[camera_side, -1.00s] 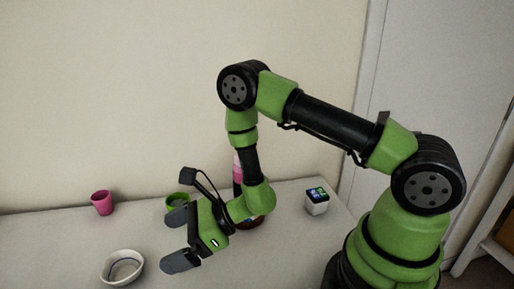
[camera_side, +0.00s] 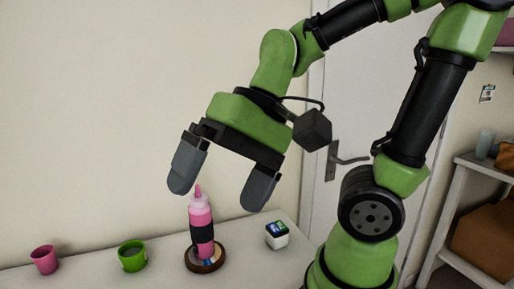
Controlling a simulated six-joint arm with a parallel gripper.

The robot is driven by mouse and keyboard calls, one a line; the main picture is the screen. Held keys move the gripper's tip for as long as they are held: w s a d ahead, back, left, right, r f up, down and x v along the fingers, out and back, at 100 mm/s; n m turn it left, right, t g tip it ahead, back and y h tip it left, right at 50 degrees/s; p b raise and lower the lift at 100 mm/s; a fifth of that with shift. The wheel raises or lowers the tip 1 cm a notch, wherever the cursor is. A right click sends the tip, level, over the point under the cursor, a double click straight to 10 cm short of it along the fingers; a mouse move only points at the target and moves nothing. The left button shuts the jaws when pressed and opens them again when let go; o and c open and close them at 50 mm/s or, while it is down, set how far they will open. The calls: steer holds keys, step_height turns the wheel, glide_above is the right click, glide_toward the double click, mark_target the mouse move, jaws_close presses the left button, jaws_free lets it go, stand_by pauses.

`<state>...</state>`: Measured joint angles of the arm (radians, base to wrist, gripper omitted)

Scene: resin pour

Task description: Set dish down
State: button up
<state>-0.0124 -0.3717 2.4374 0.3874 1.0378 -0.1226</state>
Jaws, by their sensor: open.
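My gripper (camera_side: 220,192) is open, its two grey fingers pointing down and spread apart, with nothing between them that I can see held. In the picture it hangs just above a pink squeeze bottle (camera_side: 201,215) with a black band, whose tip shows between the fingers. How far apart they are in depth I cannot tell. The bottle stands upright on a round brown-rimmed base (camera_side: 205,266). The white dish is not in view now.
A pink cup (camera_side: 44,260) and a green cup (camera_side: 132,255) stand at the left of the white table (camera_side: 90,274). A small white box with a lit display (camera_side: 277,235) stands right of the bottle. A shelf (camera_side: 455,210) is at far right.

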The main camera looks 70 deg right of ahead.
steer(key=s+d+r+n+t+h, duration=0.2)
steer(key=d+t+h, duration=0.1)
steer(key=d+t, duration=0.1)
steer(key=shift+d+r+h, duration=0.3)
steer(key=shift+d+h, duration=0.1)
steer(key=shift+d, duration=0.35)
